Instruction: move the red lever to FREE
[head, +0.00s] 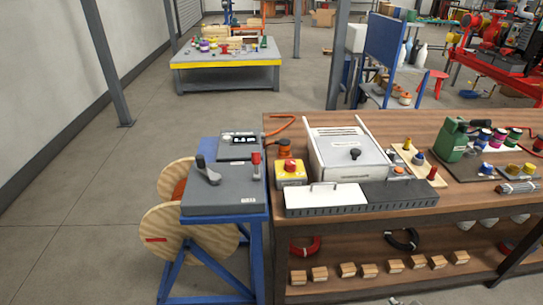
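A small upright lever with a red top (256,159) stands at the right side of a dark grey box (226,190) on a blue stand. A grey lever with a black knob (207,170) sits at the left of the same box top. A small white label (248,200) is on the box's front edge; its text is too small to read, and I cannot make out a FREE mark.
The floor at left is clear.

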